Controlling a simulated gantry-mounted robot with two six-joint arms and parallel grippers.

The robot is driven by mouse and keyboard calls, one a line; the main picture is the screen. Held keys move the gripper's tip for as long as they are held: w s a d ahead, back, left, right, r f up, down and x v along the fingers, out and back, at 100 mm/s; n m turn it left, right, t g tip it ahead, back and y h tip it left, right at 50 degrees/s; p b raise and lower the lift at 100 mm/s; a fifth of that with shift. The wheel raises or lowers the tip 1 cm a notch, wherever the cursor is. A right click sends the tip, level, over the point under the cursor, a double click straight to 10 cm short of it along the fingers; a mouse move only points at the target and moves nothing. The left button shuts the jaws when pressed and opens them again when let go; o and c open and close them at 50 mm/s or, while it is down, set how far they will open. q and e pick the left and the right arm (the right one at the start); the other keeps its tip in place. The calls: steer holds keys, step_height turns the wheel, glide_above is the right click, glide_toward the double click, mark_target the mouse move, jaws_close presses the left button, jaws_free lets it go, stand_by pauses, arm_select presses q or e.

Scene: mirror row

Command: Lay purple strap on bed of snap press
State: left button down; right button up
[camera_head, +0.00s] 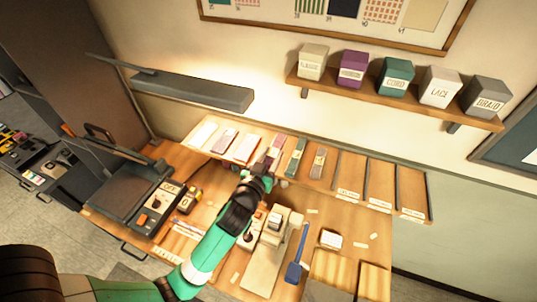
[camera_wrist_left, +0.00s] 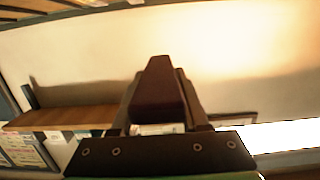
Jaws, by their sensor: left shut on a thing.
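My left gripper (camera_head: 268,168) is at the row of sample slots at the back of the bench, its arm reaching across from the lower left. It is shut on the purple strap (camera_head: 274,150), whose far end shows beyond the fingers. In the left wrist view the strap (camera_wrist_left: 157,92) is a dark purple piece between the fingers; whether it is clear of its slot I cannot tell. A cream machine (camera_head: 262,268), which looks like the snap press, stands on the bench to the right of my arm. My right gripper is not in view.
A dark flat press (camera_head: 125,190) stands at the left. A blue-handled tool (camera_head: 297,258) and a small white block (camera_head: 331,239) lie right of the cream machine. A grey lamp bar (camera_head: 195,93) hangs at back left. A shelf (camera_head: 400,97) carries several labelled boxes.

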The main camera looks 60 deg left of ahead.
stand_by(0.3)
arm_select(q)
steer(key=shift+d+f, duration=0.1)
steer(key=s+d+f+m+t+h, duration=0.2)
steer(key=s+d+f+m+h, duration=0.2)
steer(key=d+f, duration=0.4)
steer(key=s+d+f+m+t+h, duration=0.1)
steer(key=s+d+f+m+h, duration=0.3)
steer(key=d, duration=1)
step_height(320, 180, down, 4)
steer(key=shift+f+t+h, duration=0.2)
steer(key=shift+t+h, duration=0.2)
steer(key=shift+h, duration=0.8)
steer(key=shift+a+r, duration=0.1)
